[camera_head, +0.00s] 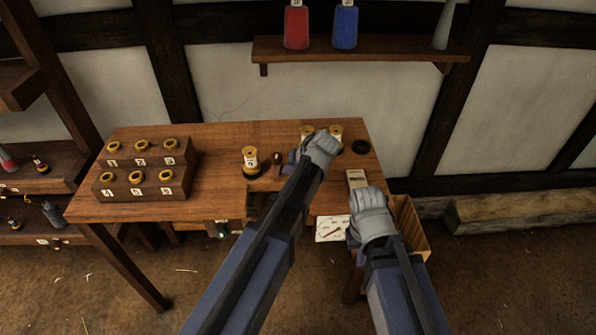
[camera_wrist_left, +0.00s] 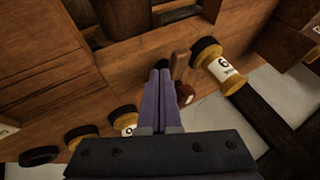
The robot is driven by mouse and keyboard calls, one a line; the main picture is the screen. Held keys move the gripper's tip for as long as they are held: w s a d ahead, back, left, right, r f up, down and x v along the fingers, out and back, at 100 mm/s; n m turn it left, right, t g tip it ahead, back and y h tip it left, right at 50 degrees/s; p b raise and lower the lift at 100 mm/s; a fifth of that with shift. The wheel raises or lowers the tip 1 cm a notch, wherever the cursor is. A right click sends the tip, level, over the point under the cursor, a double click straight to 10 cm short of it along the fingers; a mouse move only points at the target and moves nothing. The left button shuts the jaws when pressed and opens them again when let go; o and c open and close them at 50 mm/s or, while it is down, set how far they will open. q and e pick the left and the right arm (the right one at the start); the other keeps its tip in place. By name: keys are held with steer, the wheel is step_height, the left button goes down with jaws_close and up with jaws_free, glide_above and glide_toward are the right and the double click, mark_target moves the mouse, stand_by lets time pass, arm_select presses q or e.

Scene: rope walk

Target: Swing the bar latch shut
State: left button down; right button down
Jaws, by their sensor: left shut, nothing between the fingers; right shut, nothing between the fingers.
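What looks like the bar latch, a short wooden bar with a dark red knob, shows in the left wrist view (camera_wrist_left: 181,66) and in the head view (camera_head: 277,159) on the table, right of a labelled spool. My left gripper (camera_wrist_left: 160,72) is shut and empty, its purple fingers close beside the bar and knob. I cannot tell if they touch. In the head view my left gripper (camera_head: 291,157) partly covers the area right of the latch. My right gripper (camera_head: 371,213) is shut and empty near the table's right front corner; its fingertips are hard to make out.
The labelled spool (camera_head: 250,161) stands just left of the latch. Two spools (camera_head: 336,134) and a dark ring (camera_head: 361,147) are behind my left gripper. A spool rack (camera_head: 140,180) is at the left. A labelled block (camera_head: 357,179) and wooden crate (camera_head: 412,229) are near my right gripper.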

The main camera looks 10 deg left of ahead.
arm_select(q)
steer(key=shift+s+a, duration=0.1)
steer(key=shift+a, duration=0.2)
